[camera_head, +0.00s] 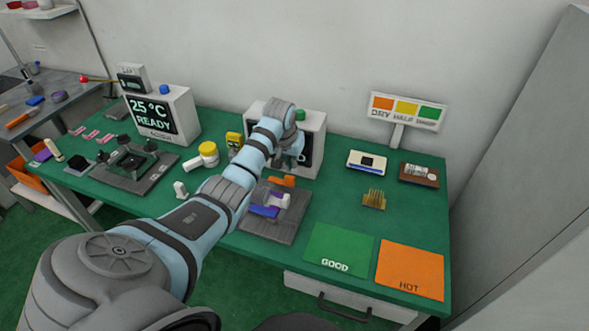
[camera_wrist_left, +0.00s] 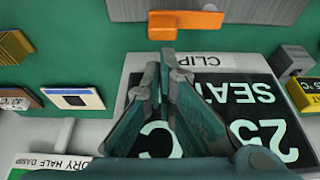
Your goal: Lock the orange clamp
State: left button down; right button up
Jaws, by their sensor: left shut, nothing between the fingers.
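The orange clamp (camera_head: 282,181) sits at the back edge of a grey fixture plate (camera_head: 262,226) on the green table. In the left wrist view the orange clamp (camera_wrist_left: 186,21) is a flat bar with a small block at one end. My left gripper (camera_head: 292,162) is over the table just behind the clamp. Its fingertips (camera_wrist_left: 168,56) are together and empty, close to the clamp's block end in the picture; I cannot tell whether they touch. A purple and white piece (camera_head: 270,204) lies on the plate in front of the clamp. My right gripper is out of view.
A white display box (camera_head: 312,128) stands behind my left gripper. The READY box (camera_head: 172,112) and a dark fixture (camera_head: 135,165) are to the left. A brass comb-like part (camera_head: 374,199), GOOD mat (camera_head: 338,248) and HOT mat (camera_head: 410,268) are to the right.

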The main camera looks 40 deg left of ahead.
pick_arm(q)
jog(key=x, duration=0.2)
jog(key=b+x, duration=0.1)
jog(key=x, duration=0.1)
jog(key=shift+w+d+f, duration=0.1)
jog(key=shift+w+f, duration=0.15)
jog(key=shift+w, duration=0.1)
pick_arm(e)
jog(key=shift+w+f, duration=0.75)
pick_arm(q)
jog(key=shift+s+r, duration=0.15)
jog(key=shift+r, duration=0.05)
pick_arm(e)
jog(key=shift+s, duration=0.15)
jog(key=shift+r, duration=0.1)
